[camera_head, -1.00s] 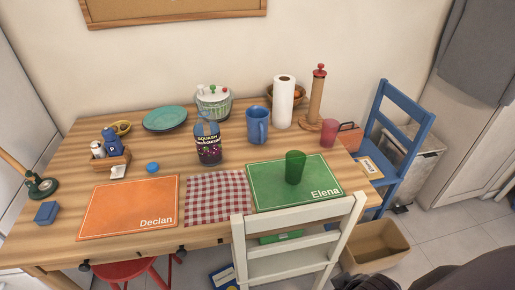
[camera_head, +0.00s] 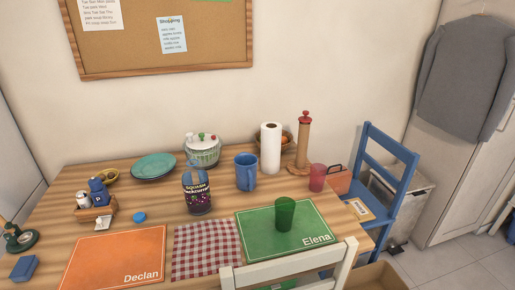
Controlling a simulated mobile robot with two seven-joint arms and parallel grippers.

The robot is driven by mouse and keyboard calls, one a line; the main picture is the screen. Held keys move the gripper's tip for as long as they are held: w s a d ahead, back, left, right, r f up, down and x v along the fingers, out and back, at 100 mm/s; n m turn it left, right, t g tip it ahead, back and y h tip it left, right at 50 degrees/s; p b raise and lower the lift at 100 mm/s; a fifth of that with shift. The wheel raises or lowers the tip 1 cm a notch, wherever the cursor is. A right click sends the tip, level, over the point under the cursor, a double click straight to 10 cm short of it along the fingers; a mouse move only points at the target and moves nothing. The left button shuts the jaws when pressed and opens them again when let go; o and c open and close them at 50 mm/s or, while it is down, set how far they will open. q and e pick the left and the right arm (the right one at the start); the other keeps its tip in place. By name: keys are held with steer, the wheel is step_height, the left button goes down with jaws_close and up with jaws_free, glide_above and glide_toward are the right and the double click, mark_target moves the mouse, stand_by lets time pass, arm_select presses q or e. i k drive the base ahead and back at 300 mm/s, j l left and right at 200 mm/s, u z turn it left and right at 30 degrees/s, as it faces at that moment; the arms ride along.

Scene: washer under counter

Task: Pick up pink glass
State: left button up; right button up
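The pink glass (camera_head: 317,178) stands upright on the wooden table near its right end. It is right of the paper towel roll (camera_head: 270,149) and just left of a small reddish-brown box-like item with a dark handle (camera_head: 339,181). A green glass (camera_head: 285,214) stands on the green "Elena" placemat (camera_head: 258,235), nearer to me. Neither of my grippers shows in the head view.
A blue mug (camera_head: 246,172), a squash bottle (camera_head: 196,190) and a wooden pole with a red top (camera_head: 303,142) stand on the table. A white chair (camera_head: 290,268) is at the near edge. A blue chair (camera_head: 387,190) stands at the right end.

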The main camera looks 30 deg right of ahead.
mark_target(317, 178)
steer(key=z, duration=1.25)
steer(key=i+l+u, duration=0.2)
steer(key=l+u, duration=0.2)
steer(key=i+l+u, duration=0.1)
steer(key=l+u, duration=0.3)
steer(key=l, duration=0.15)
steer(key=l+u, duration=0.4)
steer(key=l, duration=0.15)
